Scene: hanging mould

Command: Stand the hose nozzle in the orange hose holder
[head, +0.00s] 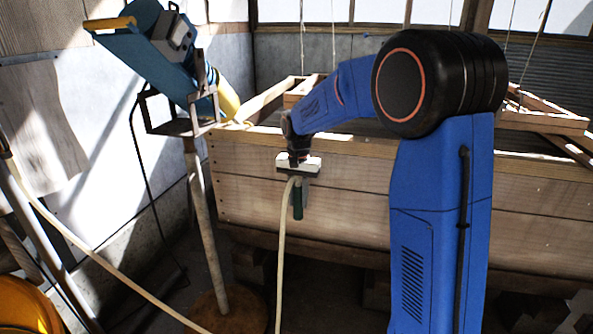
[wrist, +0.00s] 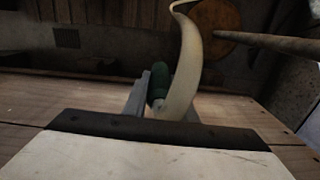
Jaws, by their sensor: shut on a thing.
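My gripper (head: 300,182) points down in front of the wooden planter's side, shut on the hose nozzle (head: 298,204). The nozzle is dark green and hangs roughly upright below the gripper's pale body. A cream hose (head: 280,260) bends over beside it and runs down to the floor. In the wrist view, the green nozzle (wrist: 158,82) sits by a grey finger of my gripper (wrist: 152,98), and the hose partly covers the other side. A yellow-orange rounded thing (head: 25,305) is cut off at the lower left; I cannot tell whether it is the orange hose holder.
The wooden planter (head: 350,185) stands close behind my gripper. A blue machine (head: 150,45) sits on a post stand (head: 205,230) to the left, with a round wooden base. Another length of hose (head: 90,255) slants across the left. Dark floor shows between stand and planter.

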